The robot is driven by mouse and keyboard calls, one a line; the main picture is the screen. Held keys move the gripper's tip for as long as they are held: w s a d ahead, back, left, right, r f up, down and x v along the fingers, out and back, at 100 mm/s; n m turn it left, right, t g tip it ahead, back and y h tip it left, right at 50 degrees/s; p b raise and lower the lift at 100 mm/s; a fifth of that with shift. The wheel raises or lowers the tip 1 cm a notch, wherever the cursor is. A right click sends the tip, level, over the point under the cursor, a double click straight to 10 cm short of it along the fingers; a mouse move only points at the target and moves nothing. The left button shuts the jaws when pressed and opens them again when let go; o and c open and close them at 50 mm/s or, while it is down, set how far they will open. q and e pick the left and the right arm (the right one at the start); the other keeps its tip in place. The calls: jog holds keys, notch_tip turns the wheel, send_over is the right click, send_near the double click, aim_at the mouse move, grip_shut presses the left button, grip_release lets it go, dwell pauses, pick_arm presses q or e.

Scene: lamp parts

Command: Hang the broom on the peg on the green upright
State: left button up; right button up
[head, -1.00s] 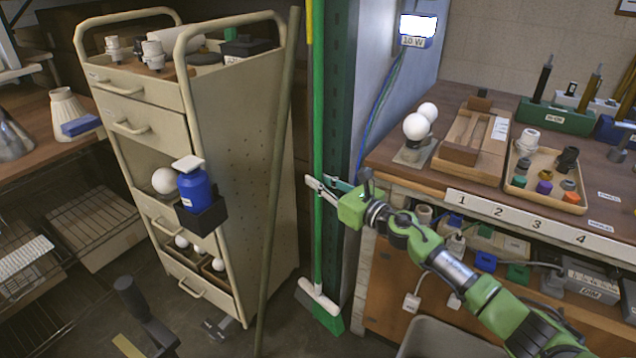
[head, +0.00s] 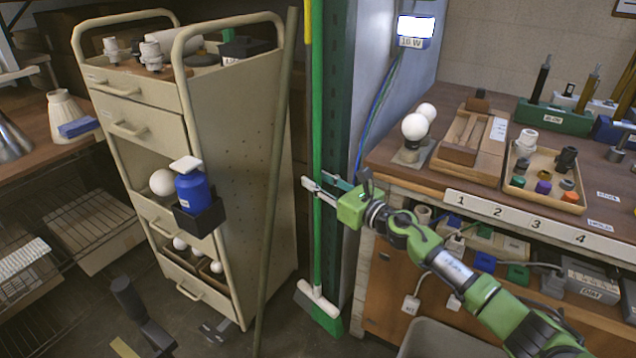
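The dark green upright (head: 338,100) is just right of and behind the handle. The peg cannot be made out, and the handle's top is out of the picture. My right gripper (head: 318,184) is at the handle's mid-height, its fingers on either side of it. I cannot tell whether they press on it. My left gripper is not in view.
A beige drawer cart (head: 240,150) stands left, with a tan pole (head: 277,160) between it and the broom. A wooden workbench (head: 400,178) with trays and bulbs is at the right. A lit display (head: 416,30) is on the grey panel. Floor room between cart and bench is narrow.

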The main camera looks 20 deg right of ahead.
jog(key=v, duration=1.2)
jog(key=shift+s+a, duration=0.1)
jog(key=shift+s, duration=0.05)
